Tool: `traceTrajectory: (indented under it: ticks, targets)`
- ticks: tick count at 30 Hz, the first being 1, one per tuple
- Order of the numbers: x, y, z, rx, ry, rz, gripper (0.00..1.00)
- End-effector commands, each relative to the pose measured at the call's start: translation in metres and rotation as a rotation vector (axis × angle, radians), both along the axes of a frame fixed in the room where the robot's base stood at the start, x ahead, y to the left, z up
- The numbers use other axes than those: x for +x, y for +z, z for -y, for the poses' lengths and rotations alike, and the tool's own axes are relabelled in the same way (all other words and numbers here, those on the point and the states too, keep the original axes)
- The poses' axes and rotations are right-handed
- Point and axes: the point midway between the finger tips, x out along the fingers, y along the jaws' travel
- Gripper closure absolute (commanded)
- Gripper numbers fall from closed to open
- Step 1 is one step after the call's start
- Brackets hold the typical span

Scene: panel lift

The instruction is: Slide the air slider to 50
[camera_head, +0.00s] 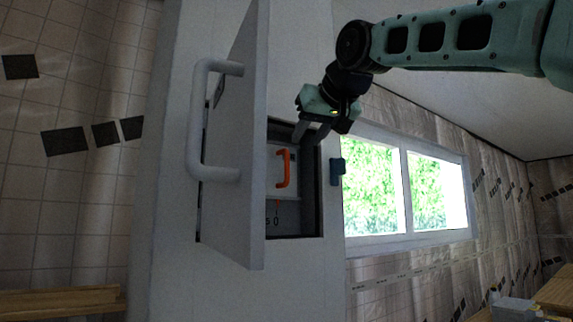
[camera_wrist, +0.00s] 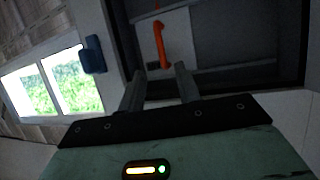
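The panel box (camera_head: 309,222) is a dark recess in a white wall column, with its door (camera_head: 245,150) swung open. Inside is a pale slider panel with an orange handle (camera_head: 283,168). Below it, a small red mark and dark digits, partly cut off by the door, show at the bottom. In the wrist view the orange handle (camera_wrist: 161,44) stands just beyond the fingers. My gripper (camera_head: 311,136) is at the upper opening of the box, above and right of the handle. Its two fingers (camera_wrist: 159,82) are apart with nothing between them, and do not touch the handle.
The open door with its grey bar handle (camera_head: 197,120) blocks the left side. A blue block (camera_head: 337,171) is fixed at the box's right edge, also in the wrist view (camera_wrist: 94,55). A window (camera_head: 405,187) lies to the right. Wooden furniture shows at the lower right.

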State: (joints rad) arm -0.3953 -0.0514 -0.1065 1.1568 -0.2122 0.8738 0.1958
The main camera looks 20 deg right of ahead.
Motion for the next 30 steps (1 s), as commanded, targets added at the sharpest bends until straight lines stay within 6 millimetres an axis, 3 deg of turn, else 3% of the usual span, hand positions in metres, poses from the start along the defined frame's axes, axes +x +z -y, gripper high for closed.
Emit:
traceTrajectory:
  ticks: [15, 21, 30]
  targets:
    - [0.096, -0.038, -0.011, 0.000, 0.000, -0.003, 0.66]
    - [0.114, -0.046, -0.013, 0.000, 0.000, -0.001, 0.66]
    - [0.118, -0.049, -0.014, 0.000, 0.000, 0.001, 0.66]
